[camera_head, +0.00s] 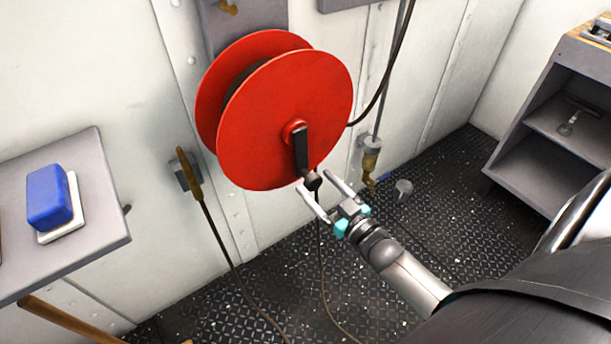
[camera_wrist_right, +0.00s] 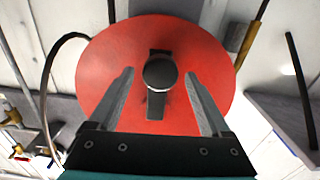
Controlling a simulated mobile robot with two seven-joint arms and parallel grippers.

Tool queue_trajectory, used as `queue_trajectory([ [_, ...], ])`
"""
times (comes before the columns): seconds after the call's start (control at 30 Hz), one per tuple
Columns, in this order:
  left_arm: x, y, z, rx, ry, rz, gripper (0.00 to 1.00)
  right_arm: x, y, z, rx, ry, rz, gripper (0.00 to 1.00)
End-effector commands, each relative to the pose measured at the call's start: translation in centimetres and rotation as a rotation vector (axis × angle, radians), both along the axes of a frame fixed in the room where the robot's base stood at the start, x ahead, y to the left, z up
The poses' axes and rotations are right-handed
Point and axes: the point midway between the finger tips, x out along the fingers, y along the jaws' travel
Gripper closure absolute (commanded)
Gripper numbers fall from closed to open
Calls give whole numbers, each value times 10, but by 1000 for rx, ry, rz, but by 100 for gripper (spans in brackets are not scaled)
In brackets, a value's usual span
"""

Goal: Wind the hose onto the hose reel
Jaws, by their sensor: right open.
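The red hose reel (camera_head: 285,115) is mounted on the wall, with dark hose (camera_head: 240,75) showing between its two discs. Its black crank arm (camera_head: 302,150) points down from the hub and ends in a dark knob (camera_head: 312,181). My right gripper (camera_head: 317,192) is open, with its fingertips to either side of the knob. In the right wrist view the round knob (camera_wrist_right: 160,72) lies between and slightly beyond the open fingers (camera_wrist_right: 160,85), with no finger visibly touching it. A thin dark hose (camera_head: 320,265) hangs below the reel to the floor. My left gripper is not in view.
A grey shelf (camera_head: 95,235) at the left bears a blue and white block (camera_head: 50,198). A brass nozzle (camera_head: 188,175) hangs on the wall. A brass valve (camera_head: 370,160) is on a pipe at right. A grey cabinet (camera_head: 545,165) stands right. The dark patterned floor is mostly clear.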

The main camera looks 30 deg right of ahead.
Motion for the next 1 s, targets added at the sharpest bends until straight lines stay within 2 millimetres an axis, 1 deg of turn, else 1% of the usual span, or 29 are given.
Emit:
queue_trajectory([
  [0.03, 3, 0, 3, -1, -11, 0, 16, 9, 1, -1, -1, -4, 0, 18],
  [0.1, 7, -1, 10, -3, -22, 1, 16, 19, 1, -1, 0, -4, 0, 18],
  [0.3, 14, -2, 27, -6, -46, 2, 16, 41, 3, -1, 1, -1, 0, 18],
  [0.5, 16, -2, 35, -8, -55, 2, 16, 51, 4, -1, 1, 0, 0, 18],
  [0.8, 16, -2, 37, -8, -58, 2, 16, 52, 4, 0, 1, 1, 0, 18],
  [0.87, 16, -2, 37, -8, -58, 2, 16, 52, 4, 0, 1, 1, 0, 24],
  [1.0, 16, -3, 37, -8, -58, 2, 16, 52, 4, 0, 1, 1, 0, 40],
])
